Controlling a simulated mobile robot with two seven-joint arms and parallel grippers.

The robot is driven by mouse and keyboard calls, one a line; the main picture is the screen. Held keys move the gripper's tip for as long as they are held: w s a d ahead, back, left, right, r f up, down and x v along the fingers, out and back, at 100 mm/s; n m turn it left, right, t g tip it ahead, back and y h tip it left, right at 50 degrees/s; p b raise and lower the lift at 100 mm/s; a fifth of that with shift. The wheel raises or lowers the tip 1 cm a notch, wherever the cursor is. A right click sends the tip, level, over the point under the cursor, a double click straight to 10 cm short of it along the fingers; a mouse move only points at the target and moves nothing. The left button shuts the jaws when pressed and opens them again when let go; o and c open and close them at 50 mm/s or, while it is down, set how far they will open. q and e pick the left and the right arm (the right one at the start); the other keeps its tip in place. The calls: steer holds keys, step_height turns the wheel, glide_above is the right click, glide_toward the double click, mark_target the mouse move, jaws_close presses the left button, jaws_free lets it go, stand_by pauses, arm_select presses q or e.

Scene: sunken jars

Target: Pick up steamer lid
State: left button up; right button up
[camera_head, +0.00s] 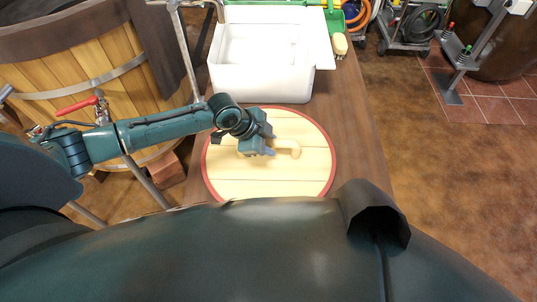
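The steamer lid (232,178) is a round, pale wooden disc with a red rim. It lies flat on the brown wooden table, with a pale wooden handle (291,148) across its middle. My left gripper (267,142) is over the middle of the lid, at the handle. The handle shows on both sides of the gripper, but its middle is hidden. I cannot tell whether the fingers are closed on it. My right gripper is not in view.
A white open box (262,82) stands just behind the lid. A large wooden barrel (95,75) with a red-handled valve (77,106) stands left. A brush (340,44) lies beside the box. The table (352,120) has a bare strip right of the lid.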

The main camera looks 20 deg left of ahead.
arm_select(q)
jaws_close()
stand_by(0.9)
